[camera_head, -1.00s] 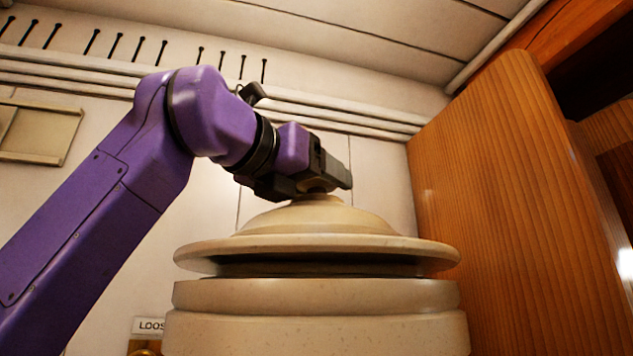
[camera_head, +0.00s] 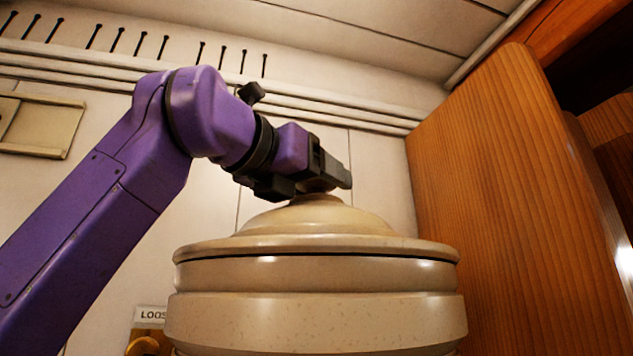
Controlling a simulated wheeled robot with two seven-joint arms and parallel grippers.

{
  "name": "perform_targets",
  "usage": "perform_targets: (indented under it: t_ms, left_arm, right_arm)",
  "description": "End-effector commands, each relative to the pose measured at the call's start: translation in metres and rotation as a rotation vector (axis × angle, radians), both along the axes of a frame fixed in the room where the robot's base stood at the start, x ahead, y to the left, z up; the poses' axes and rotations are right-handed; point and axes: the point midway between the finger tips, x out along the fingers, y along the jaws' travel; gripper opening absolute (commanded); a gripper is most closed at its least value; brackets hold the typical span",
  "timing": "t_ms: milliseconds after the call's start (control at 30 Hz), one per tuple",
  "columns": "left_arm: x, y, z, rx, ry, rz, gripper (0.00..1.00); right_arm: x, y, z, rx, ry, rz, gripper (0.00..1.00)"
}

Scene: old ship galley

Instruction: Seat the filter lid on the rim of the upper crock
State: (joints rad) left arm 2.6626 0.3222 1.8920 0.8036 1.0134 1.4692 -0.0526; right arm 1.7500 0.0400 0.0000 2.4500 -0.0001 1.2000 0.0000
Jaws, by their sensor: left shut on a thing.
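The filter lid (camera_head: 318,225) is a cream, domed disc with a wide brim. It sits level over the upper crock (camera_head: 318,312), a speckled cream vessel with a thick rim band. Only a thin dark line shows between brim and rim, and the two line up at the sides. My left gripper (camera_head: 325,180) comes in from the left and is shut on the knob at the top of the lid. The jaws hide most of the knob. My right gripper is not in view.
A wooden panel (camera_head: 505,190) stands close to the right of the crock. A pale panelled wall with pipes (camera_head: 340,112) runs behind. A label (camera_head: 150,314) and a brass-coloured fitting (camera_head: 143,346) show at the lower left.

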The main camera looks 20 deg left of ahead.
Motion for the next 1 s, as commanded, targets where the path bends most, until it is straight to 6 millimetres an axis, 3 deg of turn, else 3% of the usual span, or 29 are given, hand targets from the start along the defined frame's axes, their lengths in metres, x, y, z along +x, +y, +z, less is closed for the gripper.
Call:
perform_targets:
  t_ms: [233,267,300,333,667,1000]
  left_arm:
    - [0.000,0.000,0.000,0.002,-0.001,0.000,0.00]
    - [0.000,-0.001,-0.001,0.002,-0.001,0.000,0.74]
    - [0.000,-0.001,-0.001,0.002,-0.001,0.000,0.87]
    - [0.000,-0.001,-0.001,0.002,-0.001,0.000,0.94]
    - [-0.003,0.000,-0.003,0.001,0.004,-0.001,0.94]
    - [-0.075,0.024,-0.003,0.000,-0.003,0.000,0.94]
  right_arm:
    - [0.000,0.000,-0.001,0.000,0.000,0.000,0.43]
    - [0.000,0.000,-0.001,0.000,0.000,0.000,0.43]
    - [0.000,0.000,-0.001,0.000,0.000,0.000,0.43]
    - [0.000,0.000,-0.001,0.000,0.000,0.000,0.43]
    - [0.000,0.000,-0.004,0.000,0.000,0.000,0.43]
    - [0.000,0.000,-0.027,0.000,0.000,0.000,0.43]
